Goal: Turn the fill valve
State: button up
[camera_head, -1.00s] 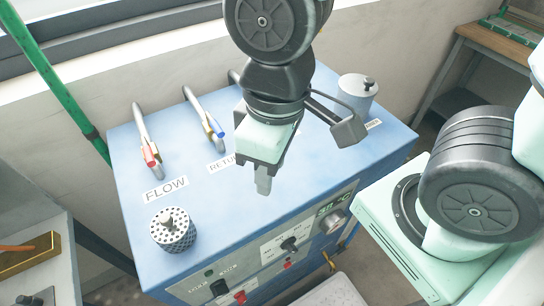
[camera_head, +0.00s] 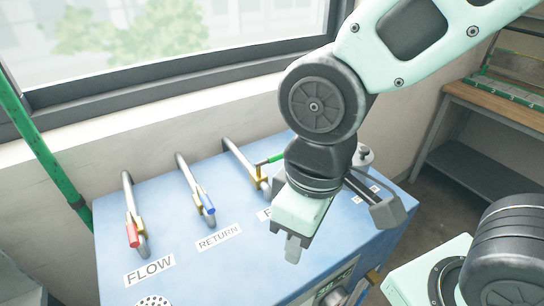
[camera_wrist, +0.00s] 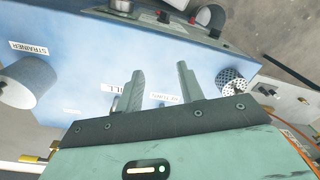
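The fill valve (camera_head: 262,172) has a brass body and a green lever on the third pipe from the left, at the back of the blue machine top (camera_head: 190,265). The lever points right and its far end meets the outline of my wrist. Part of the label in front of it is hidden; the wrist view shows the letters "ILL" on the fill label (camera_wrist: 108,88). My gripper (camera_head: 293,250) hangs over the machine top, in front and to the right of the valve. In the wrist view my gripper (camera_wrist: 160,75) has its two fingers apart with nothing between them.
The red-handled flow valve (camera_head: 133,233) and blue-handled return valve (camera_head: 206,203) stand on pipes to the left. A strainer (camera_wrist: 27,82) is at the machine's right end. A perforated cap (camera_head: 153,301) is at the front left. Window and wall lie behind.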

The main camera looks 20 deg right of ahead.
notch_tip(320, 180, up, 9)
jog(key=n+t+b, duration=0.2)
jog(key=n+b, duration=0.2)
jog(key=n, duration=0.8)
send_over(276, 155)
jog(key=s, duration=0.4)
jog(key=w+f, duration=0.1)
jog(key=f, duration=0.4)
jog(key=w+f+p, duration=0.1)
jog(key=f, duration=0.5)
jog(key=w+f+p, duration=0.1)
jog(key=f, duration=0.5)
jog(key=shift+w+d, duration=0.1)
jog(key=shift+w, duration=0.25)
jog(key=shift+r, duration=0.1)
grip_shut()
